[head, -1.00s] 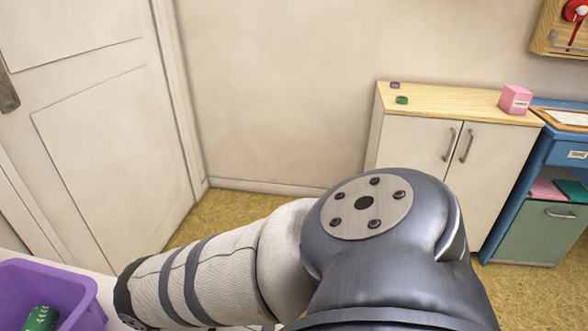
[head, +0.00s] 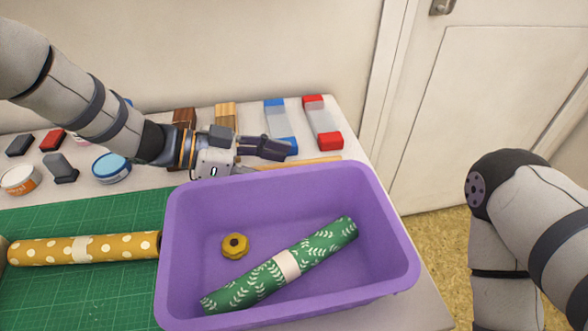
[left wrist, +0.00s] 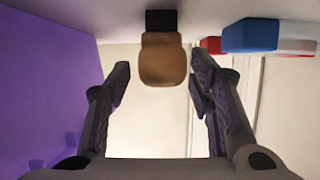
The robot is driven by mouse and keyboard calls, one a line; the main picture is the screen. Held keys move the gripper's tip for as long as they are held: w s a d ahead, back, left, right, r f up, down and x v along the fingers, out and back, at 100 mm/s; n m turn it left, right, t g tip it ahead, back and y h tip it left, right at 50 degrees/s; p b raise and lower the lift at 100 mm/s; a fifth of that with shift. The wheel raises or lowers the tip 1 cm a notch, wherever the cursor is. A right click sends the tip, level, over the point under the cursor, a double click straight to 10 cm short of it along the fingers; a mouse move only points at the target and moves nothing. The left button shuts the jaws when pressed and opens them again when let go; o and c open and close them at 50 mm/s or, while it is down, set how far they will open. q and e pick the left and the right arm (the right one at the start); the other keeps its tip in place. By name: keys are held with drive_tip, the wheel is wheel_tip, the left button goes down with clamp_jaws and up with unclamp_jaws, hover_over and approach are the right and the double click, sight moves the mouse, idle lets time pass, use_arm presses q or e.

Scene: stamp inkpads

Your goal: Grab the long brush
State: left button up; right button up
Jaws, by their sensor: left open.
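The long brush (head: 305,161) shows as a thin strip of light wood behind the purple bin's far rim. The bin and my gripper hide much of it. My left gripper (head: 272,157) is open over the back of the table, just behind the bin. In the left wrist view, a brown rounded end with a black part (left wrist: 162,60), likely the brush, lies between the open fingers (left wrist: 160,85) and beyond their tips. I cannot tell whether the fingers touch it. My right arm shows at the right, but its gripper is out of view.
The purple bin (head: 400,250) holds a green patterned roll (head: 325,238) and a yellow ring-like piece (head: 235,246). Blue-capped (head: 280,125) and red-capped (head: 323,122) clear items lie behind the gripper. A yellow dotted roll (head: 120,247) lies on the green mat (head: 85,300).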

use_arm(q)
drive_tip(key=shift+x, duration=1.2)
drive_tip(key=shift+w+a, duration=0.1)
clamp_jaws()
